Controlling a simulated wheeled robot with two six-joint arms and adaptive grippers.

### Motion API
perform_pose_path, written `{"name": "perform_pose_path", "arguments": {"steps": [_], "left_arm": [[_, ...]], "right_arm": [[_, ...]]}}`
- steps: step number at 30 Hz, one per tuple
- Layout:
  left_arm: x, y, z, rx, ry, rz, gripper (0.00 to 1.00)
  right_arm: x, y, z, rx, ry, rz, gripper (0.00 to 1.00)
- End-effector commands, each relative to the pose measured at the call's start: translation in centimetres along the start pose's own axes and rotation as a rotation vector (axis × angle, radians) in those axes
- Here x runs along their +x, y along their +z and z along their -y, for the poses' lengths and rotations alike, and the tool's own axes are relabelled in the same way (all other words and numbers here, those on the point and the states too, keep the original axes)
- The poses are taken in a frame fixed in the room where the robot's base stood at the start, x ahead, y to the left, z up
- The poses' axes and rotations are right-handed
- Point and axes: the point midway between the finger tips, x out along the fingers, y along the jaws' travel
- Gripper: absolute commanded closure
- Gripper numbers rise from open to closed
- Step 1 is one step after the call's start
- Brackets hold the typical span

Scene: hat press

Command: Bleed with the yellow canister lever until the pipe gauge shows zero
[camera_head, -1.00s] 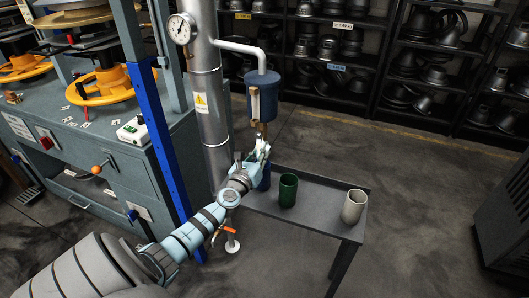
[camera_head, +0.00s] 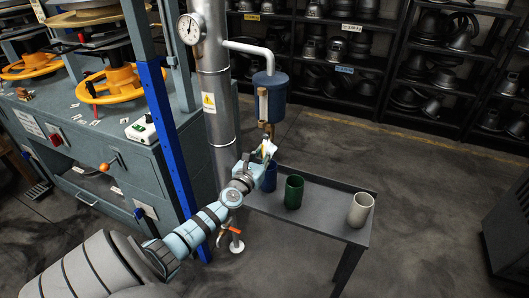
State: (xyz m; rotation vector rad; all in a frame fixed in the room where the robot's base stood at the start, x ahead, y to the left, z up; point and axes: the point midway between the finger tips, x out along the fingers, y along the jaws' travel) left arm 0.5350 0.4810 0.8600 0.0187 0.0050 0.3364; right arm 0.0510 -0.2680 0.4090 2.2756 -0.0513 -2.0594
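The pipe gauge (camera_head: 189,28) is a round white dial on the tall grey pipe (camera_head: 211,80); its reading is too small to tell. A blue canister (camera_head: 271,103) hangs from a branch of that pipe, with a pale sight tube on its front and a brass fitting below. My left gripper (camera_head: 266,150) is right under the canister at this fitting, above the blue cup (camera_head: 270,180). A small yellowish piece, perhaps the canister lever, shows by its fingers; whether they grip it cannot be told. My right gripper is not in view.
A low grey table (camera_head: 325,215) bears the blue cup, a green cup (camera_head: 293,192) and a pale cup (camera_head: 360,209). An orange-red lever (camera_head: 229,231) sits low on the pipe. The press bench (camera_head: 100,165) stands left; shelves of dark hat forms line the back.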

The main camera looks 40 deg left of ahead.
Motion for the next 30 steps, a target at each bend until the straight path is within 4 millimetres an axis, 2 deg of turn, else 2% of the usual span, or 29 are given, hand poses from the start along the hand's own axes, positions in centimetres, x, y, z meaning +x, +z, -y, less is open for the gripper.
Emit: {"name": "perform_pose_path", "arguments": {"steps": [3,10,13,17,24,27,30], "left_arm": [[0.0,0.0,0.0,-0.001,0.000,0.000,0.65],[0.0,0.1,0.1,-0.003,-0.001,0.001,0.65],[-0.5,0.0,0.1,-0.002,-0.002,0.002,0.65],[-3.1,0.0,0.1,0.000,-0.004,0.000,0.65],[-9.7,-0.1,0.0,0.000,-0.003,-0.003,0.65],[-11.3,-0.1,0.0,0.000,-0.002,-0.001,0.65],[-12.0,0.0,0.0,-0.002,-0.001,0.000,0.65]], "right_arm": [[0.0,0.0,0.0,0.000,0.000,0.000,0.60],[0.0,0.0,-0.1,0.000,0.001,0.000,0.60],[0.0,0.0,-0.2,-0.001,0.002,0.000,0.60],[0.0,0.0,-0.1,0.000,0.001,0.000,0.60],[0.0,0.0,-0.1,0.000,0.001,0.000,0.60],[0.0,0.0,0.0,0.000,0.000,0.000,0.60],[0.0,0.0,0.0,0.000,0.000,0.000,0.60]]}}
